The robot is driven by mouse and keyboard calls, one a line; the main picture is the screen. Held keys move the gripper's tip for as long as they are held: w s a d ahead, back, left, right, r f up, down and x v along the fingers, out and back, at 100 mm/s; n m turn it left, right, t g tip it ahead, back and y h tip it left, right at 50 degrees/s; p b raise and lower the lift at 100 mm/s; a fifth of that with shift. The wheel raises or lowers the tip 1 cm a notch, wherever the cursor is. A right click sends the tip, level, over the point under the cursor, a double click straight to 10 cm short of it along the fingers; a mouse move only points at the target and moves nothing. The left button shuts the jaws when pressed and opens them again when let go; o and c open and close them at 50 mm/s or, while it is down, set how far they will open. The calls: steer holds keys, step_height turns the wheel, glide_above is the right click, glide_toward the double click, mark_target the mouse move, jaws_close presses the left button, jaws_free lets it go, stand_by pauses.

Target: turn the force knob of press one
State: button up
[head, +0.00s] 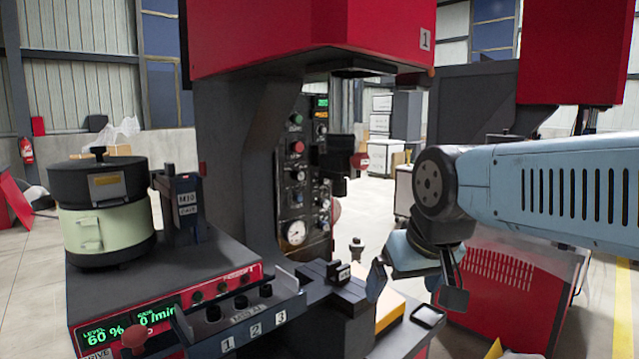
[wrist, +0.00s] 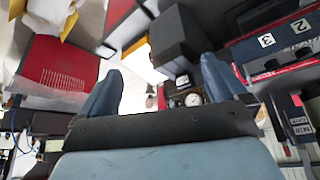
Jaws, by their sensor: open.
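Press one (head: 300,40) is the red and black machine marked 1 in the head view. Its dark control panel (head: 312,215) faces right and carries a green button (head: 296,118), a red button (head: 297,147), several black knobs (head: 298,176) and a white round gauge (head: 295,232). I cannot tell which knob is the force knob. My gripper (head: 415,291) is open and empty, low and to the right of the panel, apart from it. In the wrist view, the gauge (wrist: 193,99) and dark knobs (wrist: 182,80) show small between my fingers (wrist: 163,80), partly hidden by my gripper's body.
A bowl feeder (head: 103,225) stands at the left on a red-fronted controller (head: 165,305). A numbered tray (head: 240,330) with compartments 1, 2 and 3 lies in front. A yellow block (head: 390,310) and a red cabinet (head: 500,290) are near my gripper. Another red machine (head: 570,60) stands right.

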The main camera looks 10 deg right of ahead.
steer(key=shift+w+d+r, duration=0.1)
steer(key=shift+w, duration=0.1)
steer(key=shift+c, duration=0.6)
steer(key=w+d+r+t, duration=0.1)
steer(key=w, duration=0.2)
steer(key=w+d+r+t+h, duration=0.1)
steer(key=w, duration=0.3)
steer(key=w+d+r+n+h, duration=0.1)
steer(key=w, duration=0.3)
steer(key=shift+d+r+t, duration=0.2)
steer(key=shift+d+t, duration=0.15)
steer(key=shift+t, duration=0.05)
steer(key=c, duration=0.5)
steer(key=w+d+r+n+t, duration=0.2)
steer(key=w, duration=0.6)
steer(key=w+d+r+n+t, duration=0.2)
steer(key=w, duration=0.6)
steer(key=shift+c, duration=0.2)
steer(key=n+t+y, duration=0.3)
steer(key=n+y, duration=0.7)
glide_toward(327, 181)
steer(key=shift+m+t, duration=0.3)
steer(key=x, duration=0.8)
steer(key=shift+w+a+f, duration=0.15)
steer(key=shift+a+f, duration=0.05)
steer(key=shift+a, duration=0.05)
steer(key=c, duration=1)
